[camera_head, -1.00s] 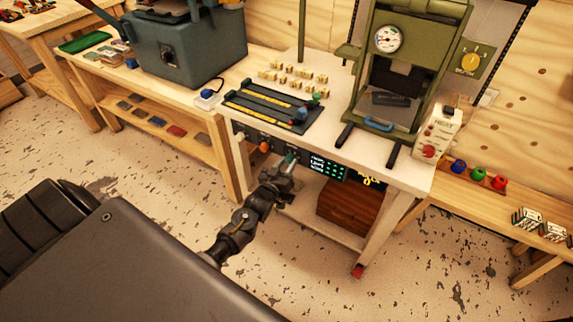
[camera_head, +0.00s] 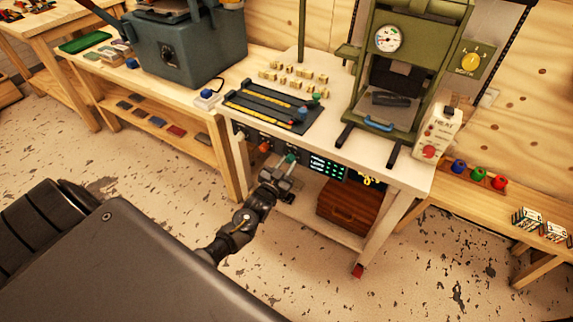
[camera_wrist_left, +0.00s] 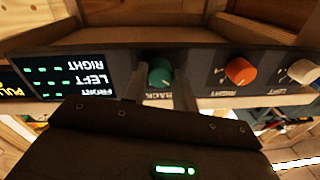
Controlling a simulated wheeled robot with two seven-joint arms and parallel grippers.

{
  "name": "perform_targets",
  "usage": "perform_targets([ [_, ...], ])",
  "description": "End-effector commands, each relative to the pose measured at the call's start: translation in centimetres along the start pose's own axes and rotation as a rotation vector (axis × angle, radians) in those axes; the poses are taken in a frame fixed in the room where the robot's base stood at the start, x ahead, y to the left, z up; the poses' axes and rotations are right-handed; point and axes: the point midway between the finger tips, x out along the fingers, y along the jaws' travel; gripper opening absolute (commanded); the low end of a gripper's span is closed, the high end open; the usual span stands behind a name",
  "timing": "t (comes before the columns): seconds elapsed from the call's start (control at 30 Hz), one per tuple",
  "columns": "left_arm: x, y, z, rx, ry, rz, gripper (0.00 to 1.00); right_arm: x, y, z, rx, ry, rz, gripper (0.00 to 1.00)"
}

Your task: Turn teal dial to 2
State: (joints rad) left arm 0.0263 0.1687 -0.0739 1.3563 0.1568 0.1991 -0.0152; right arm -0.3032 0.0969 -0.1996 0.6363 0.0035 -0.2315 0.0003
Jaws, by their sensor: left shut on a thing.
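The teal dial (camera_wrist_left: 160,72) is on the dark control panel (camera_wrist_left: 205,60) under the bench top, next to the upside-down label BACK in the left wrist view. It also shows in the head view (camera_head: 291,157). My left gripper (camera_wrist_left: 160,84) is shut on the teal dial, one finger on each side of it, and the fingers cover part of it. The gripper also shows in the head view (camera_head: 284,169), reaching up to the panel's front. The dial's pointer and number marks are too small to read. My right gripper is not in view.
An orange dial (camera_wrist_left: 240,71) and a white dial (camera_wrist_left: 303,71) sit beside the teal one. A lit display (camera_wrist_left: 62,76) is on its other side. A green press (camera_head: 455,60) stands on the bench (camera_head: 225,97), and a wooden box (camera_head: 348,207) is below.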

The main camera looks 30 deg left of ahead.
Motion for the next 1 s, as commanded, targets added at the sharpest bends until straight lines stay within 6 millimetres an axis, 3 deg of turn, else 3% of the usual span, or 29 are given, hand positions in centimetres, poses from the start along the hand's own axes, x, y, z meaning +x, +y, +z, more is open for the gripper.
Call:
perform_targets([
  [0.5,0.04,-0.14,0.01,0.362,0.024,0.004,0.05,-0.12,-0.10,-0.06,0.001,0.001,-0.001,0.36],
  [1.0,0.03,-0.12,0.01,0.448,0.029,0.006,0.05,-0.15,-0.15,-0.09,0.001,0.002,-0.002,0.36],
])
